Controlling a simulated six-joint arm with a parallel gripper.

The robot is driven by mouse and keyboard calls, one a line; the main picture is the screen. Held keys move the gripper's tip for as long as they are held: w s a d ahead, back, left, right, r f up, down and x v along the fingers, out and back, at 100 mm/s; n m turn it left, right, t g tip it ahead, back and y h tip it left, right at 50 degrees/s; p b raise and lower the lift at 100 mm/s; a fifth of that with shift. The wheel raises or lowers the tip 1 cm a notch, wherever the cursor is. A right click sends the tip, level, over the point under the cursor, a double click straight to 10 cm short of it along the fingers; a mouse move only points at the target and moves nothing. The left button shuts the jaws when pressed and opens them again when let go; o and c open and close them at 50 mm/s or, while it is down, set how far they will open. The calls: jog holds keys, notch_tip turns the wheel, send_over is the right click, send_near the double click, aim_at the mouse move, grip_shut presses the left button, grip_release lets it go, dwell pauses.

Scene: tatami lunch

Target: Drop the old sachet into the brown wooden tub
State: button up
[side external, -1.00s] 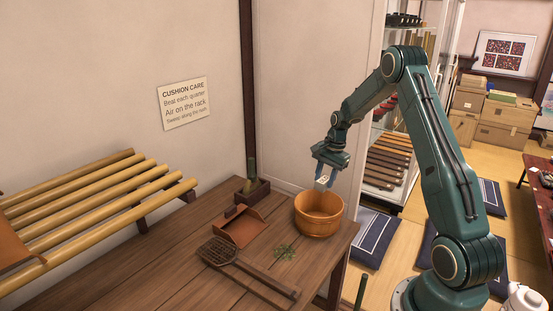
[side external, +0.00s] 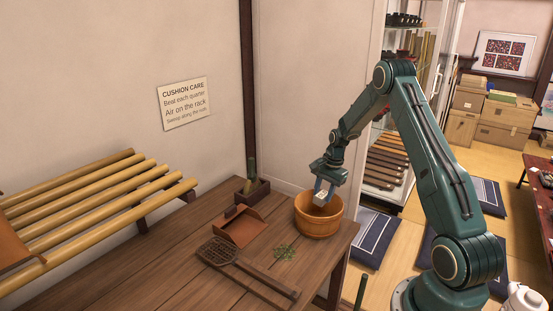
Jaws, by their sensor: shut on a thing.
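The brown wooden tub (side external: 318,226) stands upright near the right end of the wooden table. The sachet is tilted and appears at about the height of the tub's rim. It covers part of the tub's inside, so the tub's floor is partly hidden. I cannot tell whether the sachet touches the tub.
A bamboo rack (side external: 90,200) is at the left.

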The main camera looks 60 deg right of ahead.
jog(key=o, duration=1)
jog(key=shift+o, duration=0.2)
jog(key=shift+r, duration=0.1)
notch_tip(320, 180, up, 14)
jog(key=s+d, duration=0.1)
jog(key=s, duration=0.1)
jog(key=shift+f, duration=0.25)
jog(key=shift+d, duration=0.1)
